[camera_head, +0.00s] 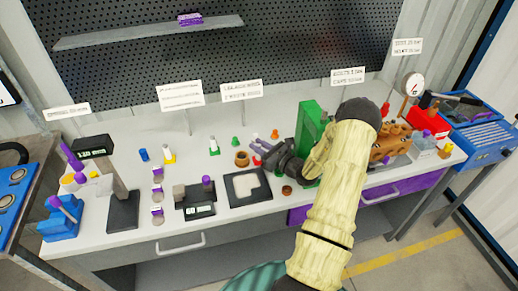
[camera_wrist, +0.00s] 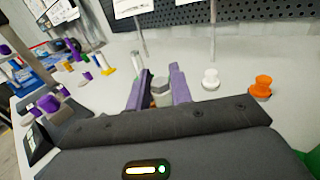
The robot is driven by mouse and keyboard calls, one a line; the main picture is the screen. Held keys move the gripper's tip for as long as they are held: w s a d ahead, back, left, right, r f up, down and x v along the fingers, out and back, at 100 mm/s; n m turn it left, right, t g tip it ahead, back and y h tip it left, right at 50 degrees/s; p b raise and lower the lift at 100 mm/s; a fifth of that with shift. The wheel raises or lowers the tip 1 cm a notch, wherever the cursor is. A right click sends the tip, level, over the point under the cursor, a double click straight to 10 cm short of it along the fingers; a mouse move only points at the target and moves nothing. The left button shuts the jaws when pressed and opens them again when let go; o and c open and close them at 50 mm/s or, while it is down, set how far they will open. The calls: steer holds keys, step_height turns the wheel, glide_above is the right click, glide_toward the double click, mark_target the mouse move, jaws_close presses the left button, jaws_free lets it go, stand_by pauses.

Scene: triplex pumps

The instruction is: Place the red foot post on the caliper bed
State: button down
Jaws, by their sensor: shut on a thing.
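My gripper (camera_head: 257,146) is low over the middle of the bench, its purple fingers reaching left from its dark body. In the wrist view, the fingers (camera_wrist: 160,88) are shut on a post (camera_wrist: 160,94) with a grey, six-sided top. Its lower part is hidden, so I cannot see a red foot. What I take for the caliper bed (camera_head: 195,203) is a dark device with a lit display, a grey block and a purple-topped piece on it. It lies left of my gripper, apart from it, and partly shows at the left of the wrist view (camera_wrist: 38,142).
A black-framed tray (camera_head: 232,200) lies between the dark device and my gripper. A white post (camera_wrist: 211,79) and an orange post (camera_wrist: 260,88) stand right of the fingers. A green block (camera_head: 309,125) stands behind my arm. A stand with display (camera_head: 122,205) is further left.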

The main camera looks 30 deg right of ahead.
steer(key=shift+f, duration=0.75)
steer(key=shift+f, duration=0.2)
steer(key=c, duration=1.3)
jaws_free()
steer(key=shift+o, duration=0.2)
